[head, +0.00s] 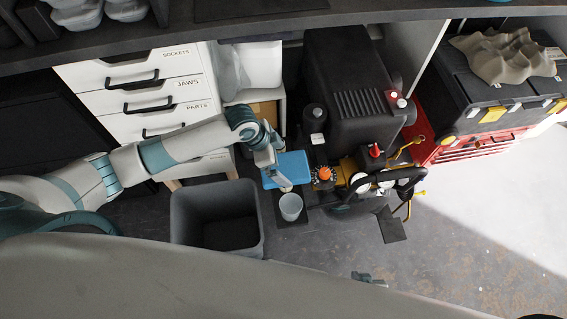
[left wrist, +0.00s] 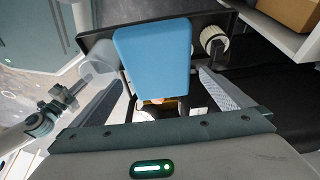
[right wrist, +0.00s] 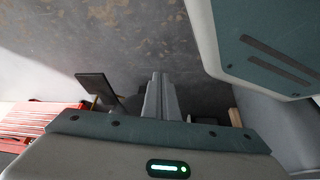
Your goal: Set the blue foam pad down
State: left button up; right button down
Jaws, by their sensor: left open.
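The blue foam pad (head: 287,169) lies on or just above a dark tray (head: 290,222) beside the black machine; it also shows in the left wrist view (left wrist: 155,55), large and flat. My left gripper (head: 275,172) is at the pad. In the left wrist view its fingers (left wrist: 165,95) are spread wide, with gaps between them and the pad's sides. Whether the pad's underside fully touches the tray is hidden. My right gripper (right wrist: 160,80) has its fingers together with nothing between them, over the floor; its tip (head: 368,278) shows low in the head view.
A translucent cup (head: 291,206) stands close to the pad's near edge. A grey bin (head: 255,215) is to the left. A black machine (head: 350,85) with an orange knob (head: 325,174) is to the right. White drawers (head: 140,85) stand behind the left arm.

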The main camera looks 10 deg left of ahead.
pick_arm(q)
jog(key=v, duration=1)
pick_arm(e)
jog(key=shift+s+a, duration=0.3)
jog(key=shift+a, duration=0.05)
pick_arm(q)
jog(key=shift+f, duration=0.1)
pick_arm(e)
jog(key=shift+w, duration=0.2)
jog(key=shift+w+a+r, duration=0.15)
jog(key=shift+w, duration=0.2)
jog(key=shift+w+a+r, duration=0.1)
jog(key=shift+w, duration=0.25)
jog(key=shift+s, duration=0.1)
jog(key=shift+s+d+f, duration=0.1)
jog(key=shift+s+f, duration=0.15)
jog(key=shift+s, duration=0.6)
